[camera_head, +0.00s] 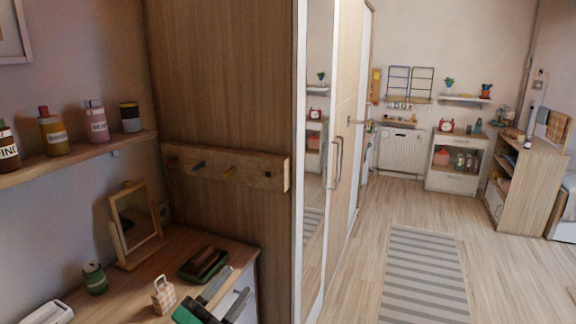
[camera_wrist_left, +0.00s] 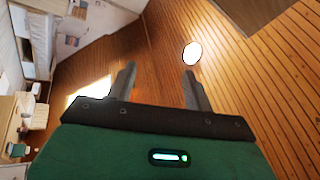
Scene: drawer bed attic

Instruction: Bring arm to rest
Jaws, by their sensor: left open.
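My left gripper (camera_head: 236,283) shows at the bottom of the head view, in front of the dresser top, with its green body low and two grey fingers pointing up and right. In the left wrist view its two fingers (camera_wrist_left: 159,71) stand apart with nothing between them. Behind them is a wood-plank ceiling, so the gripper points upward. My right gripper is in neither view.
The dresser top (camera_head: 188,245) holds a framed mirror (camera_head: 136,225), a green jar (camera_head: 95,279), a checkered item (camera_head: 163,295) and a dark tray (camera_head: 204,264). A shelf (camera_head: 80,160) with bottles is above. A wardrobe (camera_head: 345,120) stands right. Floor around the striped rug (camera_head: 424,275) is clear.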

